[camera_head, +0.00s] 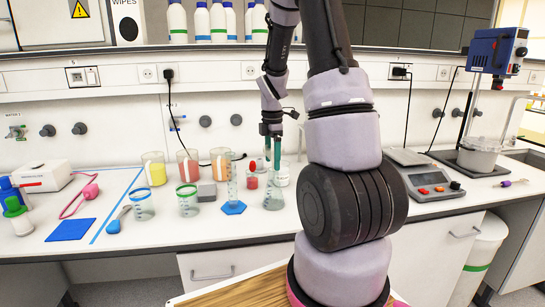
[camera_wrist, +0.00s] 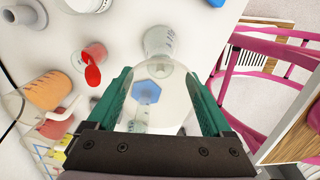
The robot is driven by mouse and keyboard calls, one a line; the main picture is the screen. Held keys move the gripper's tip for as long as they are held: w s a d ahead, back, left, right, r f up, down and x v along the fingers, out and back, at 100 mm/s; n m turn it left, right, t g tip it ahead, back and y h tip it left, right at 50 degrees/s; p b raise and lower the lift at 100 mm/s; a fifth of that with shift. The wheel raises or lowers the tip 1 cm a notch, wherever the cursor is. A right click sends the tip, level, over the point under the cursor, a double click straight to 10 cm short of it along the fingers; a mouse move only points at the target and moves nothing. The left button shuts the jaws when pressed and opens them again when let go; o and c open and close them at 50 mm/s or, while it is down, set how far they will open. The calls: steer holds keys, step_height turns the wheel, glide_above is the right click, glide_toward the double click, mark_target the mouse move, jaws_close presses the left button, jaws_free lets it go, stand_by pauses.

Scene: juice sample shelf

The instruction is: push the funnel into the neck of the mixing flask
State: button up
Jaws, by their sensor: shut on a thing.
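My gripper (camera_head: 272,152) hangs over the bench with its green fingers pointing down. In the wrist view my gripper (camera_wrist: 160,106) is shut on a clear, see-through funnel (camera_wrist: 181,88), whose wide round body shows between the fingers. The funnel is hard to make out in the head view. A clear conical flask (camera_head: 273,196) stands upright on the bench below my fingers. It seems to be the flask (camera_wrist: 158,42) just past the funnel's edge in the wrist view. Whether the funnel touches the neck, I cannot tell.
A clear measuring cylinder with a blue hexagonal base (camera_head: 233,208) stands close left of the flask. A small red-topped container (camera_head: 252,178) and a white jar (camera_head: 281,175) stand behind.

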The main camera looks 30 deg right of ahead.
mark_target(272, 147)
steer(key=shift+f, duration=1.45)
stand_by(0.4)
steer(key=o, duration=1.1)
step_height(272, 147, up, 10)
steer(key=shift+f, duration=0.1)
steer(key=shift+r, duration=0.55)
steer(key=shift+a+r, duration=0.15)
steer(key=shift+r, duration=0.1)
steer(key=s+a+r+m+t+y, duration=0.1)
steer(key=s+a+r+m+t, duration=0.2)
steer(key=s+a+r+m, duration=0.3)
steer(key=s+a+r+m+t+y, duration=0.1)
steer(key=s+a+r+m+t, duration=0.3)
steer(key=s+r+m, duration=0.6)
steer(key=s+a+m, duration=0.2)
steer(key=s+m, duration=0.1)
steer(key=m, duration=0.2)
steer(key=shift+s+a, duration=0.35)
steer(key=shift+a, duration=0.05)
